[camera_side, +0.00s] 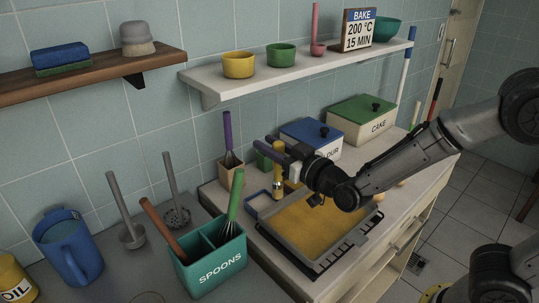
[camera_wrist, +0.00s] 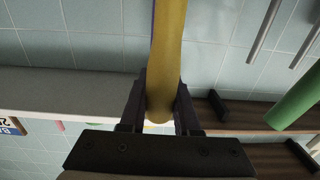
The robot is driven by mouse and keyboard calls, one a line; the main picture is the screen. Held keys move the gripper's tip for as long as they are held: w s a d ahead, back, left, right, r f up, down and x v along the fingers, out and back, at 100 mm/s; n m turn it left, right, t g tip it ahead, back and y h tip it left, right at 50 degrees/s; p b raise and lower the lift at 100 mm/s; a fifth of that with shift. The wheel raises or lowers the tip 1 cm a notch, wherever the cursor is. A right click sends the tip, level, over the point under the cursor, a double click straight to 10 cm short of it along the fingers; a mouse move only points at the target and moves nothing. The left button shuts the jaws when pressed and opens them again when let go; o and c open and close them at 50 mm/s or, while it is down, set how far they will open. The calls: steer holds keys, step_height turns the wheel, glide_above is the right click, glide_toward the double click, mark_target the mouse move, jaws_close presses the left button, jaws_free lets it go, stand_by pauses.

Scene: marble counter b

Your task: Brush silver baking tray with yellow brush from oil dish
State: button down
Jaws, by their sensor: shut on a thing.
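My gripper (camera_side: 277,151) is shut on the yellow brush (camera_side: 279,170), which hangs roughly upright below the fingers. In the wrist view the fingers (camera_wrist: 160,108) close around the thick yellow handle (camera_wrist: 168,50). The brush's lower end is near the back left corner of the baking tray (camera_side: 298,251); I cannot tell whether it touches anything. The tray has a grey rim and a golden-yellow inner surface. A small blue-rimmed dish (camera_side: 258,203) sits at the tray's back left; its contents are unclear. A yellow jar marked OIL (camera_side: 14,282) stands at far left.
A green SPOONS holder (camera_side: 212,264) stands left of the tray. A wooden holder (camera_side: 231,176) with a purple-handled whisk stands behind. Blue (camera_side: 312,135) and green-lidded (camera_side: 361,121) boxes line the wall. A white shelf (camera_side: 300,70) runs above.

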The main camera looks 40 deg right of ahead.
steer(key=shift+r, duration=0.7)
